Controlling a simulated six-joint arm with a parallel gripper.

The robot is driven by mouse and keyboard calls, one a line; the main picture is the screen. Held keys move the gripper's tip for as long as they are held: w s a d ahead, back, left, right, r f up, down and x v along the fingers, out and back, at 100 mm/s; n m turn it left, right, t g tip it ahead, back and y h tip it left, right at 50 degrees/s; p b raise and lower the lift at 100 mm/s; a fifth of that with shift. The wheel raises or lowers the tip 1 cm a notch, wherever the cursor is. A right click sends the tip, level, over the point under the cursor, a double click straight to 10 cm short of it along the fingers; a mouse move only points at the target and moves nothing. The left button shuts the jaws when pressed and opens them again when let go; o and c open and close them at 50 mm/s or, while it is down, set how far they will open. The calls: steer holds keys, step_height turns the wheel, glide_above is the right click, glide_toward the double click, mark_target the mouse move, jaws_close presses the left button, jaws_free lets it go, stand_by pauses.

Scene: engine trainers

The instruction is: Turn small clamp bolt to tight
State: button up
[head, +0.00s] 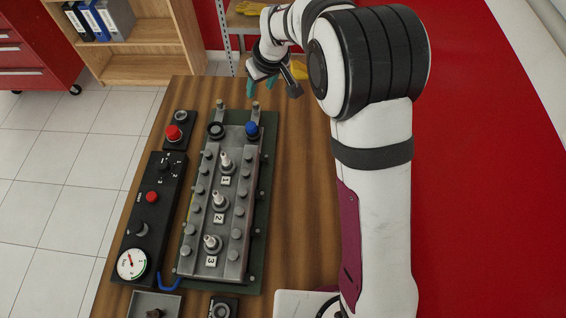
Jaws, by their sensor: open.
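My gripper (272,88) is at the far end of the wooden table, open and empty, its fingers apart. It is just beyond and to the right of the engine block (232,258). Several grey bolts line both long sides of the block, including one on the right side (247,190). Two small upright posts stand at its far end, a left one (220,106) and a right one (255,107). The gripper is near the right post, apart from it as far as I can see. I cannot tell which is the small clamp bolt.
A black control panel (148,210) with a gauge and knobs lies left of the block. A red button box (175,131) is beyond it. A grey tray (170,296) and a black device (223,307) are at the near edge. Bare table (300,180) lies right of the block.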

steer(key=s+v, duration=0.1)
steer(key=v, duration=0.6)
steer(key=s+d+m+g+y, duration=0.2)
steer(key=s+m+g+y, duration=0.1)
steer(key=s+m, duration=0.4)
steer(key=s+d+m+g+y, duration=0.2)
steer(key=s+m, duration=0.6)
steer(key=s, duration=0.5)
steer(key=shift+s+d+f+g+y, duration=0.45)
steer(key=shift+d+g, duration=0.1)
steer(key=shift+g, duration=0.35)
